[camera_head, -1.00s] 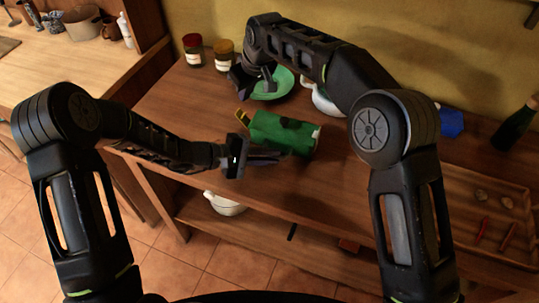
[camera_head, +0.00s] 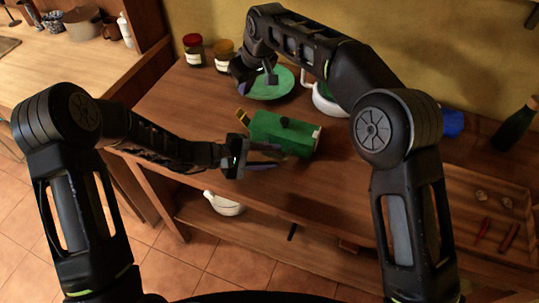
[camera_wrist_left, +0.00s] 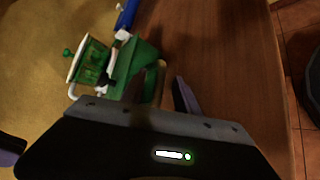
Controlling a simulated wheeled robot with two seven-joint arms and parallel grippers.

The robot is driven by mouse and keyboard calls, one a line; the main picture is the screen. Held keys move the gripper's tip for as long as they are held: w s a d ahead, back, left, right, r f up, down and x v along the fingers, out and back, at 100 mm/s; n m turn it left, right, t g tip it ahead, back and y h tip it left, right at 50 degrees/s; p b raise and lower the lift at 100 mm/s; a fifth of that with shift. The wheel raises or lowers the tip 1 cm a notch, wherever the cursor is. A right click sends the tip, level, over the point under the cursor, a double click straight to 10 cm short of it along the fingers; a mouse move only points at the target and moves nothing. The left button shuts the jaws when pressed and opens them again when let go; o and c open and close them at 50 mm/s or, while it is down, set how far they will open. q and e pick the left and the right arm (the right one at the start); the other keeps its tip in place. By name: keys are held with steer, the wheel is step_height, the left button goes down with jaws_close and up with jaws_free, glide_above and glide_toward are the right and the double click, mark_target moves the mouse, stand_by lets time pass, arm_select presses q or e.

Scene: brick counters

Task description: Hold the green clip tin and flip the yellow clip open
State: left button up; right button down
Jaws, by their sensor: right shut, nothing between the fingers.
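The green clip tin (camera_head: 286,136) lies on the brown counter, with a dark round spot on its top. The yellow clip (camera_head: 242,116) sticks up at its left end. My left gripper (camera_head: 266,157) is open, with its fingers apart at the tin's near left side. I cannot tell whether the upper finger touches the tin. In the left wrist view the fingers (camera_wrist_left: 160,92) are spread, and a green body (camera_wrist_left: 141,58) shows beyond them, partly hidden. My right gripper (camera_head: 270,79) is shut and empty, above the green plate behind the tin.
The green plate (camera_head: 280,82) and a white pot (camera_head: 328,106) stand behind the tin. Two lidded jars (camera_head: 224,55) are at the back left. A blue object (camera_head: 453,122), a dark bottle (camera_head: 515,128) and a wooden tray (camera_head: 474,190) are on the right.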

arm_select(q)
steer(key=shift+a, duration=0.1)
steer(key=v, duration=1.2)
